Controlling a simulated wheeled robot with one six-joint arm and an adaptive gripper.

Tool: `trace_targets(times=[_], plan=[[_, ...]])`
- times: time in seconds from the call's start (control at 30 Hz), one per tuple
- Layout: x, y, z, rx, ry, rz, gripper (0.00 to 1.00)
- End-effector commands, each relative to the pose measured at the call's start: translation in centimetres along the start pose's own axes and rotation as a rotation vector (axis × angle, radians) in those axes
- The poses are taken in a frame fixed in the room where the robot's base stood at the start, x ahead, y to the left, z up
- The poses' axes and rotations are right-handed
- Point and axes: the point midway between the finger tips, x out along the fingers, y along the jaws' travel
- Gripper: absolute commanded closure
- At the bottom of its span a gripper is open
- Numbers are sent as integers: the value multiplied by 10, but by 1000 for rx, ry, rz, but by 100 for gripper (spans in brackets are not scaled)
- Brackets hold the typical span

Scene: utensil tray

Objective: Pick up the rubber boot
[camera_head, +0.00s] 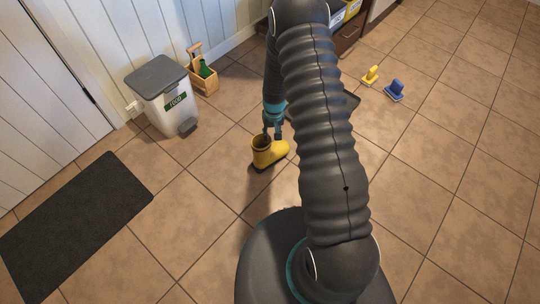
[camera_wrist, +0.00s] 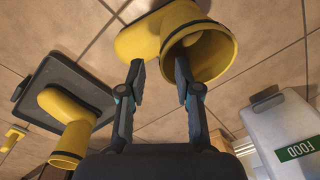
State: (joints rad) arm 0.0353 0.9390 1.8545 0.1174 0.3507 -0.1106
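A yellow rubber boot (camera_head: 275,151) stands upright on the tiled floor. My gripper (camera_head: 273,134) points down at the open top of its shaft. In the wrist view the boot (camera_wrist: 139,41) lies just beyond my gripper (camera_wrist: 158,70). The fingers are apart, with one at the mouth of the shaft and the other outside it, so the near rim appears between them. I cannot tell whether they touch it. A second yellow boot (camera_wrist: 72,130) is on a dark tray (camera_wrist: 62,72) in the wrist view. My arm hides this boot in the head view.
A lidded white food bin (camera_head: 160,104) stands left of the boot, with a wooden caddy (camera_head: 207,83) behind it. A dark mat (camera_head: 75,225) lies at left. Yellow (camera_head: 370,75) and blue (camera_head: 395,90) brush-like items lie at right. Floor around the boot is clear.

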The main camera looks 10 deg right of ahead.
Motion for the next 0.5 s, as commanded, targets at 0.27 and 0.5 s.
trace_targets(times=[0.27, 0.5], plan=[[24, -3, 1, -1, -3, 0, 67], [52, -5, 0, 0, -1, 0, 67]])
